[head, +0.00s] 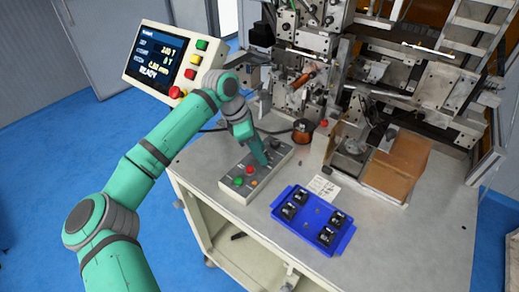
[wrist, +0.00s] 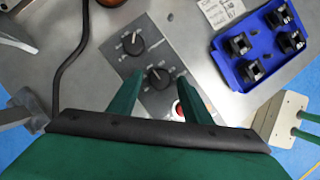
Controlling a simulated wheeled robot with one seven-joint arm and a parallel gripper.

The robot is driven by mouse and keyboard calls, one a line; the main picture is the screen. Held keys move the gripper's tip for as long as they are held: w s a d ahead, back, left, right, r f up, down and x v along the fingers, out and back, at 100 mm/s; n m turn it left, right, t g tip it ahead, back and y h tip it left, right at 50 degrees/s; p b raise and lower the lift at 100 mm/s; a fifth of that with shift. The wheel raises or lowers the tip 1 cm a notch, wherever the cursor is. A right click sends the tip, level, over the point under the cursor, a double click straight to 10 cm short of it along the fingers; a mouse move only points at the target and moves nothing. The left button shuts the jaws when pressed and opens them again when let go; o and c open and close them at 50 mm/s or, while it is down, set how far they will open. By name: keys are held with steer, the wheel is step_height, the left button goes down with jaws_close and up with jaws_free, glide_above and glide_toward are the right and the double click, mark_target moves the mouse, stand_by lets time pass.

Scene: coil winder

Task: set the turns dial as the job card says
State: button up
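The control box (head: 232,187) lies on the bench top and carries dials and coloured buttons. In the wrist view two black dials with pointer marks show on its dark panel: an upper dial (wrist: 133,43) and a lower dial (wrist: 157,77). Their labels are too small to read, so I cannot tell which sets the turns. My gripper (head: 263,163) is over the box. In the wrist view its fingers (wrist: 160,78) are apart, one on each side of the lower dial, with no clear contact. A white card with print (head: 323,188) lies beside the box, also in the wrist view (wrist: 222,10); its text is unreadable.
A display (head: 158,57) with several text lines, the bottom one READY, stands behind my arm. A blue tray (head: 296,232) with several black parts lies right of the box. A copper spool (head: 302,131), cardboard box (head: 397,166) and winder frame (head: 310,40) are behind.

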steer(key=shift+r, duration=0.1)
steer(key=v, duration=1)
steer(key=shift+a+r, duration=0.2)
steer(key=shift+r, duration=0.05)
